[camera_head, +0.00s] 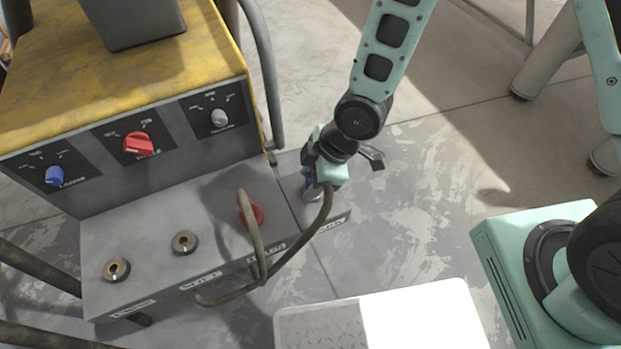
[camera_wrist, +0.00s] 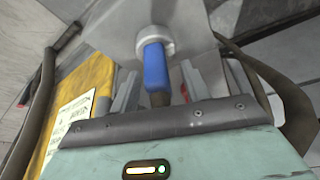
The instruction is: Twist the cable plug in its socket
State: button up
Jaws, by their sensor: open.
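The blue cable plug (camera_wrist: 155,66) sits against a round grey socket (camera_wrist: 154,38) in the wrist view. My gripper (camera_wrist: 159,74) is open, with one finger on each side of the plug and visible gaps between. In the head view my gripper (camera_head: 310,176) is above the ledge's right end. The plug's cable end is hidden behind my gripper's body in the wrist view.
The machine has a yellow top (camera_head: 110,75) and red, blue and grey knobs on its front panel. A red plug (camera_head: 252,211) with a thick cable (camera_head: 249,235) is left of my gripper. Two brass sockets (camera_head: 185,243) are further left. A white surface (camera_head: 390,318) is at the front.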

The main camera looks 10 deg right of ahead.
grip_shut()
jog(key=shift+p, duration=0.3)
jog(key=shift+r+n+g+p, duration=0.1)
jog(key=shift+n+g+p, duration=0.5)
jog(key=shift+n+p, duration=0.7)
jog(key=shift+n+p, duration=0.3)
jog(key=shift+n, duration=0.1)
jog(key=shift+s+n, duration=0.1)
jog(key=shift+n, duration=0.2)
